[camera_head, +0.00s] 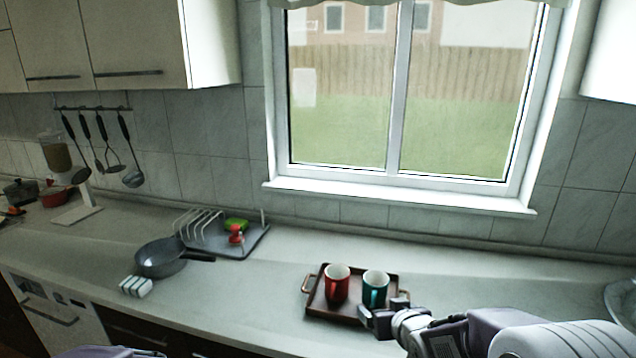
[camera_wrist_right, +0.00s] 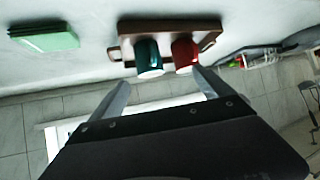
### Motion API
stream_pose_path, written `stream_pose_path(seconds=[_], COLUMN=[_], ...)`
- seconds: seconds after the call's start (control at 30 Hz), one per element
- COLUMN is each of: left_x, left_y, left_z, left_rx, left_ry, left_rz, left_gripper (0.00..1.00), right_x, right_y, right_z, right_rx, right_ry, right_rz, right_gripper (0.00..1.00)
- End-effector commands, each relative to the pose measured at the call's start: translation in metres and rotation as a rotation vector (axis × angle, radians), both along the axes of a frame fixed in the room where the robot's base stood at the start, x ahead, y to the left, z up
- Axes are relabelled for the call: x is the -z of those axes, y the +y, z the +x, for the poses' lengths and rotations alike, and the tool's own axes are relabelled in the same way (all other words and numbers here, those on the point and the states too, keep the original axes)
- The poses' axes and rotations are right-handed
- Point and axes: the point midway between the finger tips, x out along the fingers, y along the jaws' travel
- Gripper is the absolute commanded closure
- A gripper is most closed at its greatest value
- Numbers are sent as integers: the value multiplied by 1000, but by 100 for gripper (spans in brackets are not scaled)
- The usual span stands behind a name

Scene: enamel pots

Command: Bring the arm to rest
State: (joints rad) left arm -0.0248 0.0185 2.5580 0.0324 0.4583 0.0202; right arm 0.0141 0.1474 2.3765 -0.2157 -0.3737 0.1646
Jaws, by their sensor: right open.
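My right gripper (camera_head: 385,312) is open and empty at the front right corner of a brown tray (camera_head: 332,310) on the counter. A red mug (camera_head: 337,284) and a teal mug (camera_head: 375,289) stand upright side by side on the tray. In the right wrist view, which is upside down, the open fingers (camera_wrist_right: 163,86) point toward the teal mug (camera_wrist_right: 148,58) and the red mug (camera_wrist_right: 185,55), with nothing between them. My right arm comes in from the lower right. My left gripper is not in view; only a bit of my body shows at the bottom left.
A grey pan (camera_head: 160,260), a small white block-like item (camera_head: 136,286) and a grey drying rack (camera_head: 258,240) stand left of the tray. A green box-like item (camera_wrist_right: 45,38) shows in the right wrist view. The counter between pan and tray is clear.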

Motion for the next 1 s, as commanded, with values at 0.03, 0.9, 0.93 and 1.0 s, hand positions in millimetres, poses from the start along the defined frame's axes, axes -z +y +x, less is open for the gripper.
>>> stream_pose_path(seconds=[0.03, 0.9, 0.93, 1.0], left_x=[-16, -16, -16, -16], left_y=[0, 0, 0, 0], left_z=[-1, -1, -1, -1], left_rx=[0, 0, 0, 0], left_ry=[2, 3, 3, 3], left_rz=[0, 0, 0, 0], left_gripper=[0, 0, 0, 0], right_x=[3, 92, 92, 92], right_y=[-1, -4, -4, -4], right_z=[-30, -224, -224, -224], right_rx=[22, 74, 74, 73], right_ry=[120, 883, 883, 883], right_rz=[-7, -15, -15, -16], right_gripper=[9, 9, 9, 9])
